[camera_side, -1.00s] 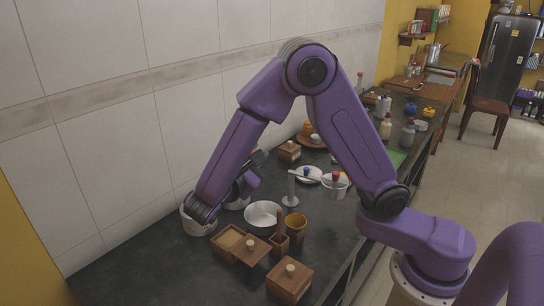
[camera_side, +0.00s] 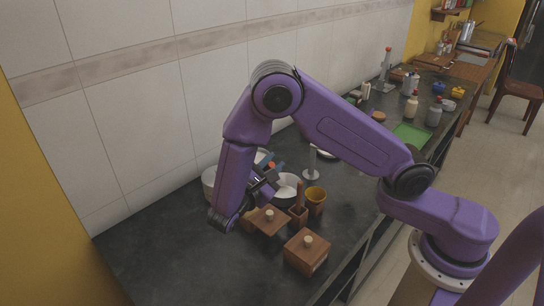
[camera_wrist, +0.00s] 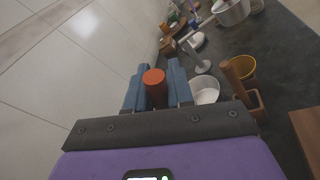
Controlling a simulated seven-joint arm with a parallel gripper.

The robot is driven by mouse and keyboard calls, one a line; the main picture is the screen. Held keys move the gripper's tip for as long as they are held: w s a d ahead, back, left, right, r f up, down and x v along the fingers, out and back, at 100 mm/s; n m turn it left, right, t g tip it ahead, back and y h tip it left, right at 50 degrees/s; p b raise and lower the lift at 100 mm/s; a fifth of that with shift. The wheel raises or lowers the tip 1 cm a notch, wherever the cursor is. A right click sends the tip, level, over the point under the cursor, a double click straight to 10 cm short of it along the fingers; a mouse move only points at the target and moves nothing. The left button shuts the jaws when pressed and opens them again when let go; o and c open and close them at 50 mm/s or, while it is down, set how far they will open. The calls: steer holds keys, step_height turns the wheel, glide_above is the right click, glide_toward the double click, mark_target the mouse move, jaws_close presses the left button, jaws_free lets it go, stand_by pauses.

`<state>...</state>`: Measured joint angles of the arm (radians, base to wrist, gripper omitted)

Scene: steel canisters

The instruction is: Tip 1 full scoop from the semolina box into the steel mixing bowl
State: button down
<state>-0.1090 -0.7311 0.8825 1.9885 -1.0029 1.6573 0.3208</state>
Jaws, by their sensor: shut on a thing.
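My gripper (camera_side: 268,174) is shut on an orange-red round handle, which I take for the scoop's (camera_wrist: 155,86); it stands between the blue fingers in the wrist view. The scoop's head and any load in it are hidden. The steel mixing bowl (camera_side: 287,187) stands on the dark counter just right of my gripper in the side view, partly covered by it. The bowl also shows in the wrist view (camera_wrist: 205,90), right of the fingers. The semolina box (camera_side: 246,225) is mostly hidden behind my forearm; its contents do not show.
Two wooden knobbed lids or boxes (camera_side: 269,221) (camera_side: 307,252) are near the front. A pale canister (camera_side: 209,182) is by the wall. The front-left counter is clear.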

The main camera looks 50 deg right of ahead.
steer(key=shift+w+f+n+g+y, duration=0.1)
steer(key=shift+w+f+n, duration=0.35)
steer(key=shift+f, duration=1)
steer(key=shift+w+f+n+g+y, duration=0.1)
steer(key=shift+w+f+n, duration=0.25)
steer(key=shift+f, duration=1.1)
steer(key=shift+w+f+n+g+y, duration=0.1)
steer(key=shift+w+f+n, duration=0.35)
steer(key=shift+f, duration=1)
steer(key=shift+s, duration=0.1)
steer(key=shift+s+r, duration=0.2)
steer(key=shift+r, duration=3.3)
steer(key=shift+s+r+m+t, duration=0.2)
steer(key=shift+s+r+m, duration=0.2)
steer(key=shift+s+m, duration=0.3)
steer(key=shift+s+r+m+t, duration=0.2)
steer(key=shift+s+r+m, duration=0.25)
steer(key=shift+m, duration=0.4)
